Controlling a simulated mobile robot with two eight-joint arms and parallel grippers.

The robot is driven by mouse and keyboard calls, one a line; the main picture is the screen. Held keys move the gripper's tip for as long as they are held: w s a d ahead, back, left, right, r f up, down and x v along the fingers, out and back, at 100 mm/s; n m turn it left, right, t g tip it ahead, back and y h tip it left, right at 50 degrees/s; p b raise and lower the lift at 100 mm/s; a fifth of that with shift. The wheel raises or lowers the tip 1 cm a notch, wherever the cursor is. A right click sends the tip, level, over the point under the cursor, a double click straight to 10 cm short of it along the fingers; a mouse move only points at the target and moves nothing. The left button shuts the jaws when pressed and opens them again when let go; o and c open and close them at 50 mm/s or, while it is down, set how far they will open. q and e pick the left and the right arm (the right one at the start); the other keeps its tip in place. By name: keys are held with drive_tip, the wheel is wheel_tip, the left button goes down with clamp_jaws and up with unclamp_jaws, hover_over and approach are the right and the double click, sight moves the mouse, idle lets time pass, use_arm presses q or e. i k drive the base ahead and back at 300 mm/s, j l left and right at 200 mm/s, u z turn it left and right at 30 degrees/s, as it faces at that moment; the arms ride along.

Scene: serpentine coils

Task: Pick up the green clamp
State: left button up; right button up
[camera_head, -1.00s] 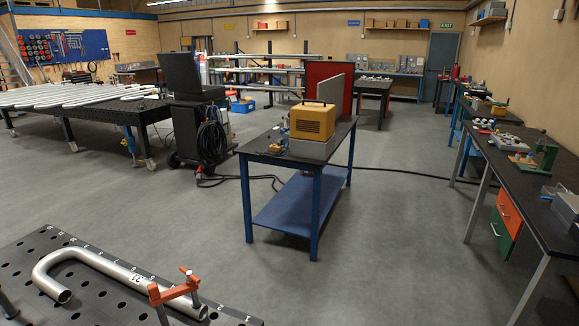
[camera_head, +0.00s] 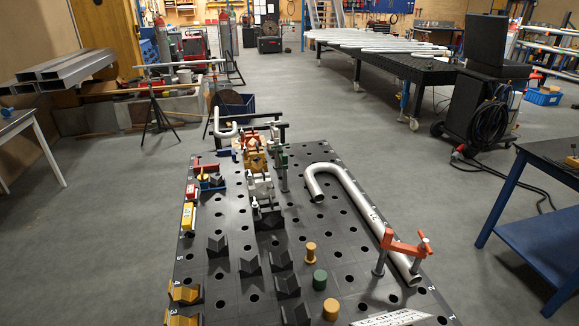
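A green clamp (camera_head: 281,160) stands on the far part of the black perforated welding table (camera_head: 335,240), right beside a yellow and white fixture. It is small in the view, and I cannot tell whether its jaw touches anything. An orange clamp (camera_head: 405,244) stands at the near right over the straight leg of a bent silver pipe (camera_head: 355,202). A red clamp (camera_head: 205,166) is at the far left of the table. Neither of my grippers is in view.
Black V-blocks (camera_head: 250,262), an orange-yellow peg (camera_head: 311,253) and a green cylinder (camera_head: 319,279) stand on the table. A blue workbench (camera_head: 545,225) is on the right, a tripod stand (camera_head: 157,108) at the back left.

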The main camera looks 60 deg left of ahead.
sight(283, 158)
drive_tip(key=k+j+u, duration=0.1)
drive_tip(key=k+u, duration=0.2)
drive_tip(key=k, duration=0.3)
drive_tip(key=l+u, duration=0.15)
drive_tip(key=u, duration=1.45)
drive_tip(key=i+l, duration=0.2)
drive_tip(key=l, duration=0.15)
drive_tip(key=i+l, duration=0.25)
drive_tip(key=l+u, duration=0.05)
drive_tip(key=l, duration=0.05)
